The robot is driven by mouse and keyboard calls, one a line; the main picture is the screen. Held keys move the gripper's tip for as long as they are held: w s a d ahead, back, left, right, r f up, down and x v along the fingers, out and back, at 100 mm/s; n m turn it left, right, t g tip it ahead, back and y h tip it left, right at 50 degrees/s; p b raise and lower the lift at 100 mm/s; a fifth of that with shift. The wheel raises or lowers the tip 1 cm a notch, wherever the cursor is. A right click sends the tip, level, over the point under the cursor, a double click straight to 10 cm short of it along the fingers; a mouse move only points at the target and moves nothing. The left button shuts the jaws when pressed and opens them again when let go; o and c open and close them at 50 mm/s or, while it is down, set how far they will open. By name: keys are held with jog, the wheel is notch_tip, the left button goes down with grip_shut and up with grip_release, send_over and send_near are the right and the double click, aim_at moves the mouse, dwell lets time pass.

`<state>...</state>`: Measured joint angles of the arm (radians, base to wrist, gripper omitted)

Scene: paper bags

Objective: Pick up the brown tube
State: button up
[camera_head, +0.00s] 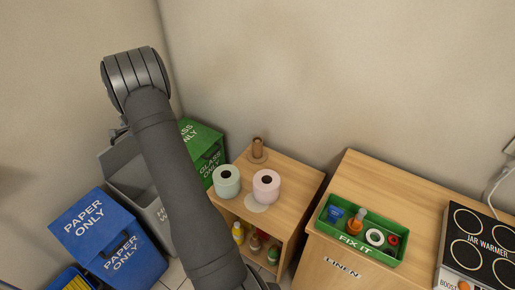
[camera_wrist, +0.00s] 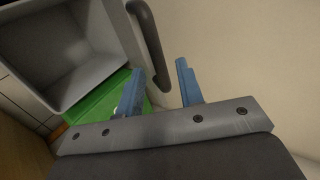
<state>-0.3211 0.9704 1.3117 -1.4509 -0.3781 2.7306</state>
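The brown tube (camera_head: 257,147) stands upright near the back of the small wooden cabinet (camera_head: 292,176) in the head view, with a round brown base or disc under it. It is not seen in the wrist view. My gripper (camera_wrist: 158,88) shows two blue fingers apart with nothing between them in the wrist view. It is over by the bins, left of the cabinet and away from the tube. In the head view my arm hides most of it.
A green roll (camera_head: 226,188) and a pink roll (camera_head: 266,193) stand in front of the tube. A grey bin (camera_head: 121,160), green bin (camera_head: 208,139) and blue bin (camera_head: 101,219) are on the left. A green tray (camera_head: 325,226) sits on the right cabinet.

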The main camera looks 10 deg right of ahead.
jog(key=o, duration=0.9)
jog(key=w+d+m+t+h, duration=0.1)
jog(key=w+d+t+h, duration=0.3)
jog(key=d, duration=0.6)
jog(key=m+g+h, duration=0.2)
jog(key=g+h, duration=0.6)
jog(key=g, duration=0.2)
send_over(256, 141)
jog(key=s+a, duration=0.4)
jog(key=a, duration=0.1)
notch_tip(256, 141, down, 5)
jog(key=x, duration=1.1)
jog(key=shift+w+d+f, duration=0.1)
jog(key=shift+w+f, duration=0.1)
jog(key=shift+w, duration=0.25)
jog(key=shift+t, duration=0.3)
jog(key=shift+w+x, duration=0.1)
jog(key=shift+x, duration=1.3)
jog(key=shift+w+x, duration=0.15)
jog(key=shift+x, duration=1.25)
